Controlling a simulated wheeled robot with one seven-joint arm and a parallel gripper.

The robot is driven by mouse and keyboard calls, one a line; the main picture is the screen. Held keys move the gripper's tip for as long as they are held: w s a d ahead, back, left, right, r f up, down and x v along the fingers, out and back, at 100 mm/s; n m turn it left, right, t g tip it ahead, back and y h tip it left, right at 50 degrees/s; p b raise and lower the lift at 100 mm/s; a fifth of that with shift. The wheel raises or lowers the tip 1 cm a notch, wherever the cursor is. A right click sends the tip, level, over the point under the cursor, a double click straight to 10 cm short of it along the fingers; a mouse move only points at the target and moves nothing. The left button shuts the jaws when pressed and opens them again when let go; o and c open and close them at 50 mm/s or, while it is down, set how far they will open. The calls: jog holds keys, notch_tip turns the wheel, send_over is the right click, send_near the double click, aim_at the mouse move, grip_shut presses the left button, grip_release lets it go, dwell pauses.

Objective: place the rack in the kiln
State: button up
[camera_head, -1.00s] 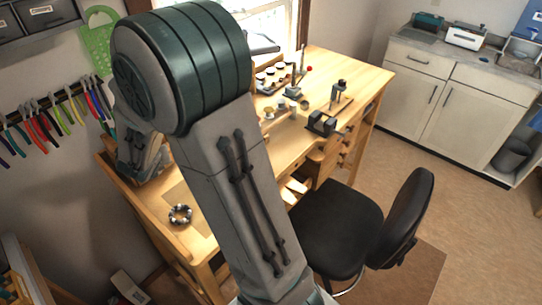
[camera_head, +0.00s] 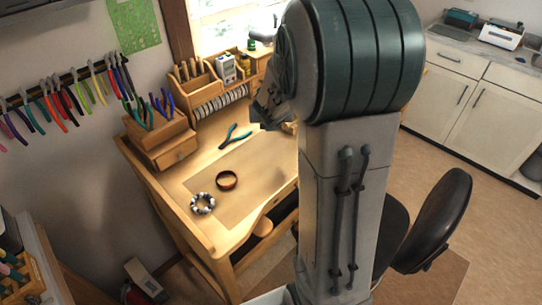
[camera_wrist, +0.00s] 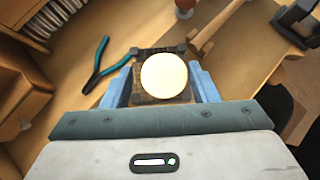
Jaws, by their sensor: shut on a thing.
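My gripper (camera_wrist: 163,82) shows in the wrist view with its two blue fingers on either side of a dark, squarish piece that looks like the rack (camera_wrist: 145,98). A round cream disc (camera_wrist: 164,75) covers its middle; I cannot tell whether it is part of the rack or lies on it. The held piece is over the wooden workbench, and its height cannot be judged. In the head view my arm hides most of the gripper and the held piece. I cannot make out a kiln in either current view.
Teal pliers (camera_head: 235,136), a dark ring (camera_head: 227,180) and a beaded bracelet (camera_head: 202,203) lie on the workbench (camera_head: 180,188). Wooden organizers (camera_head: 195,90) stand along its back. A black chair (camera_head: 440,220) stands right of my arm. Pale cabinets (camera_head: 490,110) are beyond.

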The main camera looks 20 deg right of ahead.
jog(key=s+d+b, duration=0.3)
jog(key=s+d, duration=0.1)
jog(key=d, duration=0.7)
jog(key=shift+m, duration=0.3)
jog(key=w+a+f, duration=0.1)
jog(key=a+f, duration=0.1)
jog(key=a, duration=0.1)
jog(key=w+a+f+b, duration=0.1)
jog(key=w+a+f, duration=0.1)
jog(key=a, duration=0.2)
jog(key=w+a+f+b, duration=0.1)
jog(key=a+f, duration=0.2)
jog(key=shift+w+a+f, duration=0.1)
jog(key=shift+w+a, duration=0.05)
jog(key=shift+a, duration=0.2)
jog(key=shift+f+b, duration=1.55)
jog(key=shift+f, duration=0.45)
jog(key=shift+f, duration=0.1)
jog(key=shift+f, duration=0.15)
jog(key=o, duration=1.1)
jog(key=shift+c, duration=0.2)
jog(key=shift+r, duration=0.2)
